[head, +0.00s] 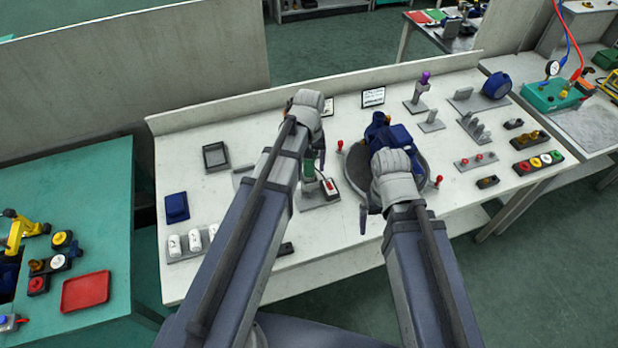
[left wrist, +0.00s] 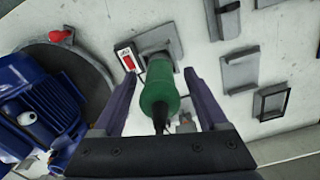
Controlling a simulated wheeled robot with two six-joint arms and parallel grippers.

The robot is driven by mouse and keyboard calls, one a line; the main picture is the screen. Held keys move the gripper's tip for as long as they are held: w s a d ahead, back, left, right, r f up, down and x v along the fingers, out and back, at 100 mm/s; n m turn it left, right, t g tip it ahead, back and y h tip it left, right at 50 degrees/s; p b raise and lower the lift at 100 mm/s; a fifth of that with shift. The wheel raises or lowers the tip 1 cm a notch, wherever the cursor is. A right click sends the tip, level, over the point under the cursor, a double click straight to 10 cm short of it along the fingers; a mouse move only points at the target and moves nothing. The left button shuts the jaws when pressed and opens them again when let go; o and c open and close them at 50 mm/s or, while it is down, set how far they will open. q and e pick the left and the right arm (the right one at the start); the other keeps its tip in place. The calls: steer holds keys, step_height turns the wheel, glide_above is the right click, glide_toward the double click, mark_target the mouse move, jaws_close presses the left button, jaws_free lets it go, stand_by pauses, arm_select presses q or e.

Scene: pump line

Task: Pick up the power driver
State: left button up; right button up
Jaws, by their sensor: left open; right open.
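The power driver is a green-bodied tool (left wrist: 160,92) with a dark end, seen in the left wrist view between the two fingers of my left gripper (left wrist: 159,78). The fingers are open, one on each side of it; I cannot tell whether either touches. In the head view, a green part of the driver (head: 309,170) shows beside my left forearm, which hides much of that gripper. My right gripper (head: 363,215) is over the front of the round plate; its arm hides most of it, and one finger shows. It is apart from the driver.
A red-and-white switch box (left wrist: 128,56) stands close beside the driver. A blue pump (head: 385,132) sits on the dark round plate (head: 426,178) to the right. White cylinders (head: 194,241) stand in a holder at left.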

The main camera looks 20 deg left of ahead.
arm_select(q)
steer(key=shift+f, duration=0.7)
steer(key=shift+r, duration=0.1)
jaws_close()
